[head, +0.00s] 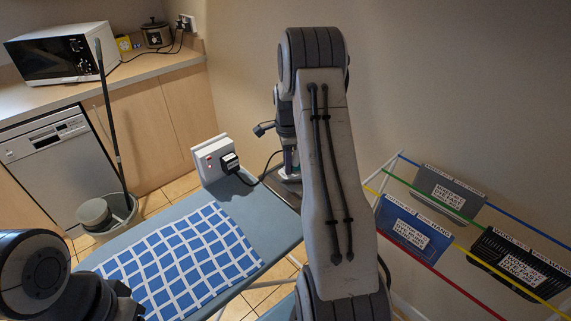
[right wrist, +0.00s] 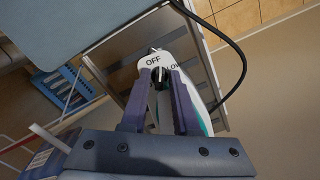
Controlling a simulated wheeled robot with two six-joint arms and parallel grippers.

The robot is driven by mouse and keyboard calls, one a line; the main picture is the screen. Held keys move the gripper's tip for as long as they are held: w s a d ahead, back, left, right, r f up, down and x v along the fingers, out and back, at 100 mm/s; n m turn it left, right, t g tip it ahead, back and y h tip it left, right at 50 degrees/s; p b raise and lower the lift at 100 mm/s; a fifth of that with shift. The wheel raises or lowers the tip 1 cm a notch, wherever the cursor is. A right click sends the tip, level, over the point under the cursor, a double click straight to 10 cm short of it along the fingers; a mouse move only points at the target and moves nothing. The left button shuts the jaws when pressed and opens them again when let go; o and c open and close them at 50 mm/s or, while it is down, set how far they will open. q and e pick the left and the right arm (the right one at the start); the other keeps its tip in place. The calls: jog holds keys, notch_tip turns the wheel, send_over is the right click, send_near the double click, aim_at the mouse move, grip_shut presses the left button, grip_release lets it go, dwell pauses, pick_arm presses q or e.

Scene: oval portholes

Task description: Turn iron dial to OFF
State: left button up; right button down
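The iron (head: 290,174) stands on a metal rest at the end of the ironing board, mostly behind my right arm in the head view. In the right wrist view its white face (right wrist: 152,61) carries the printed word OFF and a second, partly covered label to its right. The black dial (right wrist: 160,75) sits just below these labels. My right gripper (right wrist: 158,77) has its two purple fingers on either side of the dial, with a narrow gap showing; contact is not clear. My left arm shows at the lower left in the head view; its fingers are not clear.
The ironing board (head: 185,208) bears a blue checked cloth (head: 185,262). A white socket box with a black plug (head: 229,163) stands beside the board; its cord runs towards the iron. A drying rack with bins (head: 415,225) is at right, a bucket (head: 118,212) at left.

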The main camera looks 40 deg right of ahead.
jog(key=shift+r+n+p, duration=0.1)
jog(key=shift+n+p, duration=0.3)
jog(key=shift+n, duration=0.8)
jog(key=n, duration=0.3)
jog(key=shift+s, duration=0.1)
jog(key=c, duration=0.9)
grip_release()
notch_tip(320, 180, up, 10)
jog(key=b, duration=0.1)
jog(key=shift+r, duration=0.2)
jog(key=shift+a, duration=0.1)
